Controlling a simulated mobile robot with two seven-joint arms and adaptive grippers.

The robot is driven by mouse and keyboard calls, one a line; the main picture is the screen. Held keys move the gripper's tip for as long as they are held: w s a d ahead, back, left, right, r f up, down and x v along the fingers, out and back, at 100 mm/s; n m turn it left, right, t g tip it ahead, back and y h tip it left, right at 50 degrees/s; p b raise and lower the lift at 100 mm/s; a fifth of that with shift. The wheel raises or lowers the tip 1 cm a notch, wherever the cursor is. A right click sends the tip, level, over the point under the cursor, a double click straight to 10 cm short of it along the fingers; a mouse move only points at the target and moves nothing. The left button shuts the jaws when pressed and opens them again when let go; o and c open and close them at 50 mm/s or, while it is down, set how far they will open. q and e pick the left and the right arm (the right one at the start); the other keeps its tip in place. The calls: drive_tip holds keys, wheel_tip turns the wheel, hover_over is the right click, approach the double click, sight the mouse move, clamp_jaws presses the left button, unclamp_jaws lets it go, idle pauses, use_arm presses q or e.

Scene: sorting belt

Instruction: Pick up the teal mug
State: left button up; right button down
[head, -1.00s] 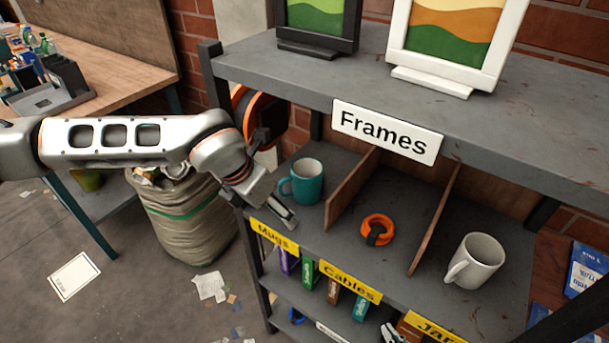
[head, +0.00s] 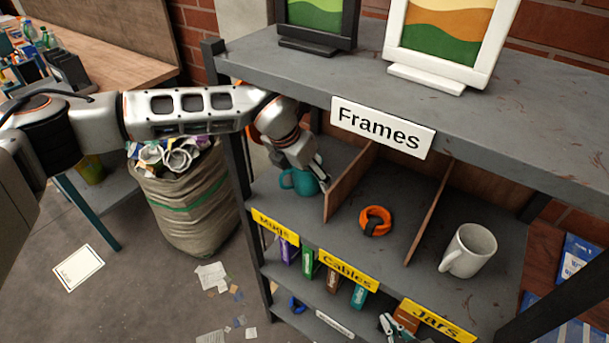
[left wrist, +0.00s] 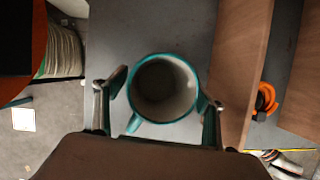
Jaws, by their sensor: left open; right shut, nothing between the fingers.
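The teal mug (head: 303,183) stands upright in the left compartment of the middle shelf, the one labelled Mugs. My left gripper (head: 316,176) is above it and hides part of its rim in the head view. In the left wrist view the mug (left wrist: 163,88) is seen from above, its pale inside empty. The open fingers of my left gripper (left wrist: 159,92) are on either side of it, close to its walls. The mug's handle (left wrist: 133,122) points down and left, near the left finger. Whether the fingers touch the mug I cannot tell.
A wooden divider (head: 347,186) stands just right of the mug. An orange cable coil (head: 376,220) is in the middle compartment and a white mug (head: 469,250) in the right one. The upper shelf (head: 290,64), with picture frames, overhangs the compartments. A full sack (head: 190,205) stands left.

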use_arm(q)
drive_tip(key=shift+w+d+f, duration=0.2)
drive_tip(key=shift+w+f, duration=0.05)
drive_tip(key=shift+f, duration=0.3)
drive_tip(key=shift+c, duration=0.5)
drive_tip(key=c, duration=1.3)
drive_tip(key=shift+r, duration=0.1)
drive_tip(key=shift+c, duration=0.2)
